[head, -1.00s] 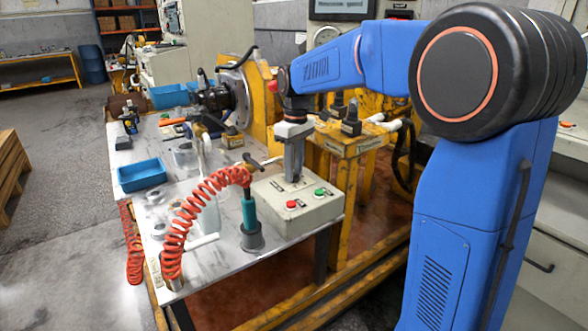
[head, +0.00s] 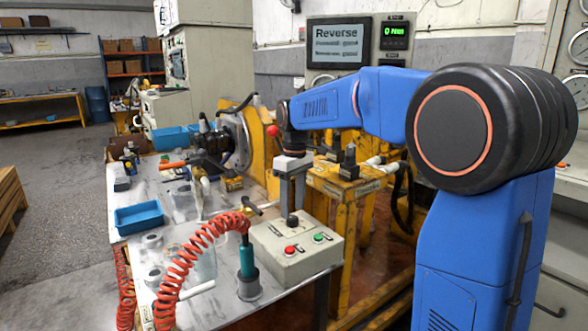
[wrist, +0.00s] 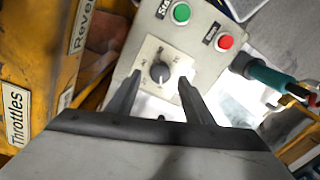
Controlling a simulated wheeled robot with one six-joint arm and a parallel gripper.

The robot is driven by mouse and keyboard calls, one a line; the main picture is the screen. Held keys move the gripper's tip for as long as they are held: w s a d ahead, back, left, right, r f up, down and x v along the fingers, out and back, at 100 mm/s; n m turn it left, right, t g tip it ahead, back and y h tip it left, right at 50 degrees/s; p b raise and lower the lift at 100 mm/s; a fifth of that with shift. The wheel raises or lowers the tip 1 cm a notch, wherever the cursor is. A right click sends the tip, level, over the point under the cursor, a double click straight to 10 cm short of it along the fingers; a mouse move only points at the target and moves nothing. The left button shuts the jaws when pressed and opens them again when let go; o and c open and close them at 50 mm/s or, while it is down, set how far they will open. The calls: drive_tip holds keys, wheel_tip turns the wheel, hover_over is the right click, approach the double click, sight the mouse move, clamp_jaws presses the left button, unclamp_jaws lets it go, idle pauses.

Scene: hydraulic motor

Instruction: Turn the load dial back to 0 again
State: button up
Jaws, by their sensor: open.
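The load dial (wrist: 159,72) is a dark round knob on a pale square plate in the wrist view; its scale marks are too small to read. It sits on top of a light grey control box (head: 297,258), and its dark knob (head: 292,221) also shows in the head view, below my fingers. My gripper (head: 292,207) points down over the box. In the wrist view my gripper (wrist: 160,81) is open, with one finger on each side of the dial and gaps between; it holds nothing. A small readout (head: 395,31) glows green and seems to show 0 Nm.
A green button (wrist: 182,13) and a red button (wrist: 225,42) sit close to the dial. A teal air tool (head: 247,262) with a coiled red hose (head: 178,280) stands left of the box. A yellow frame (head: 345,190) stands behind. A screen (head: 338,42) reads "Reverse".

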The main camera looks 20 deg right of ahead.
sight(295, 216)
wheel_tip(295, 216, up, 14)
drive_tip(key=shift+w+d+r, duration=0.25)
drive_tip(key=shift+d, duration=0.05)
idle(0.3)
drive_tip(key=s+d+f+m+t, duration=0.15)
drive_tip(key=s+f, duration=0.25)
drive_tip(key=s, duration=0.6)
drive_tip(key=s+d+f+m+t, duration=0.1)
drive_tip(key=s+d+f+m, duration=0.25)
drive_tip(key=s, duration=0.55)
drive_tip(key=s+d+f+m+t, duration=0.1)
drive_tip(key=s+f+m+t, duration=0.1)
drive_tip(key=s+f, duration=1.3)
drive_tip(key=shift+f+m+t, duration=0.3)
drive_tip(key=shift+t, duration=0.05)
